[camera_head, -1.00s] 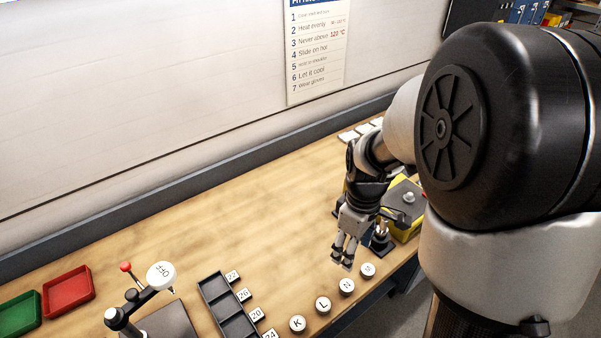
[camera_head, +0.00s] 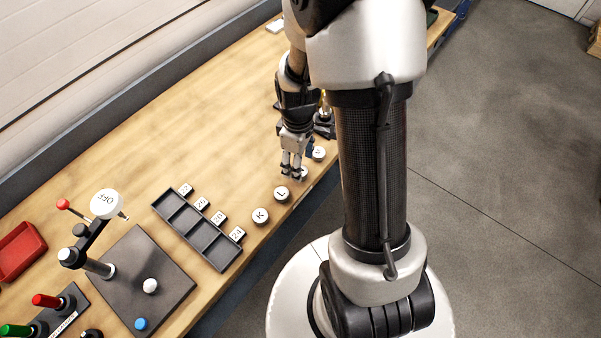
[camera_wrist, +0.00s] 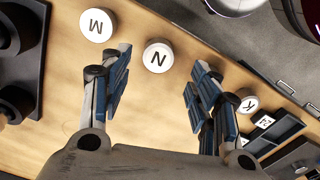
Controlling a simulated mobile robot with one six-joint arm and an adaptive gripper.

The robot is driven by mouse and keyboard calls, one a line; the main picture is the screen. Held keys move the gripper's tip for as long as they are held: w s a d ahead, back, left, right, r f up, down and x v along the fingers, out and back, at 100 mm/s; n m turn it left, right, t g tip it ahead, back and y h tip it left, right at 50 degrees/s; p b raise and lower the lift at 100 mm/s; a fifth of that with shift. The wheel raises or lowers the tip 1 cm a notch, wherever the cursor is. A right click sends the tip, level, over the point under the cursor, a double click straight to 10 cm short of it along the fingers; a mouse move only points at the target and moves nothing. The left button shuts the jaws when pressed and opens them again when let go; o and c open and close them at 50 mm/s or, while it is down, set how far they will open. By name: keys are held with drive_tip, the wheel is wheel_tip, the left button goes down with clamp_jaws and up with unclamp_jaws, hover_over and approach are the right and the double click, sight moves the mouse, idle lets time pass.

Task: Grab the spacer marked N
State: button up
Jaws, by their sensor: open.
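The spacer marked N (camera_wrist: 158,55) is a white round piece with a black letter, standing on the wooden bench. In the wrist view it lies between and just beyond the tips of my gripper (camera_wrist: 160,62), whose two blue-padded fingers are spread apart and hold nothing. In the head view my gripper (camera_head: 290,172) points down at the row of spacers, and its fingers partly hide the N spacer (camera_head: 303,172). I cannot tell the exact height of the fingertips above the bench.
Spacer L (camera_head: 281,194) and spacer K (camera_head: 260,216) stand on one side of N; another spacer (camera_head: 319,153), reading like M in the wrist view (camera_wrist: 97,25), stands on the other. A dark compartment tray (camera_head: 158,206) is left of the row. The bench edge is close by.

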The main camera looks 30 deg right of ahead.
drive_tip(key=f, duration=0.1)
drive_tip(key=f+b, duration=0.1)
drive_tip(key=f, duration=0.2)
drive_tip(key=shift+d+f, duration=0.25)
drive_tip(key=shift+d, duration=0.05)
drive_tip(key=shift+s, duration=0.1)
drive_tip(key=shift+c, duration=0.6)
drive_tip(key=shift+r, duration=0.1)
drive_tip(key=c, duration=1.1)
